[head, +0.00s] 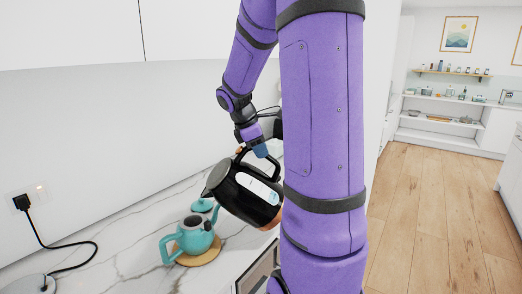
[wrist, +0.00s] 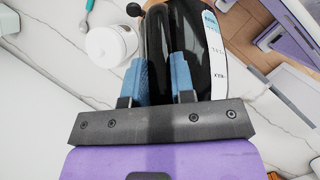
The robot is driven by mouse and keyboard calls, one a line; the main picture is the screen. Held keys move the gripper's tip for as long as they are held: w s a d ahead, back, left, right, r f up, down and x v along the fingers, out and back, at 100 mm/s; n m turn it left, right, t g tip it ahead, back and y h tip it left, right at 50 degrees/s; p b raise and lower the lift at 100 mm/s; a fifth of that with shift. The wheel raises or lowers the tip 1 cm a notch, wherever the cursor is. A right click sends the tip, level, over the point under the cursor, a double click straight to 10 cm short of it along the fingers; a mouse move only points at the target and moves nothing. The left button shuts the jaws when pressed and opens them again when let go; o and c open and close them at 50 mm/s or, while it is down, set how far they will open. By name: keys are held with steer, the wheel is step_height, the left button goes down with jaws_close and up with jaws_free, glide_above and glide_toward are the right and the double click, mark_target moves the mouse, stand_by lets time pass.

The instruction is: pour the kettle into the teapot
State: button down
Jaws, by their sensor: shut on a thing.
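The black kettle (head: 236,201) hangs above the counter in the head view, tilted to the left with its spout side toward the teapot and its base at lower right. My gripper (head: 259,150) is shut on the kettle's handle at the top. In the wrist view the blue fingers of my gripper (wrist: 160,82) stand on both sides of the black handle, with the kettle body (wrist: 188,40) beyond. The teal teapot (head: 194,240) stands upright and open on a round wooden mat (head: 211,253), below and left of the kettle. I see no stream of water.
A teal lid (head: 202,205) lies behind the teapot. A round plate (head: 30,285) with a black cord to the wall plug (head: 22,202) is at front left. The wrist view shows a white lidded container (wrist: 110,43) and a teal utensil (wrist: 88,5). My arm hides the counter's right side.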

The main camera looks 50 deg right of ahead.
steer(key=shift+w+a+r+g+h, duration=0.25)
steer(key=shift+w+a+r+h, duration=0.2)
steer(key=shift+r, duration=0.25)
steer(key=shift+w+a+r+g+h, duration=0.35)
steer(key=shift+a+r, duration=0.2)
steer(key=shift+r, duration=0.15)
steer(key=shift+w+a+r+g+h, duration=0.2)
steer(key=shift+w+a+r+h, duration=0.25)
steer(key=shift+r, duration=0.25)
stand_by(2.2)
steer(key=shift+w+a+r+g+h, duration=0.45)
steer(key=shift+w+a+r, duration=0.1)
steer(key=shift+a+r, duration=0.25)
stand_by(2.9)
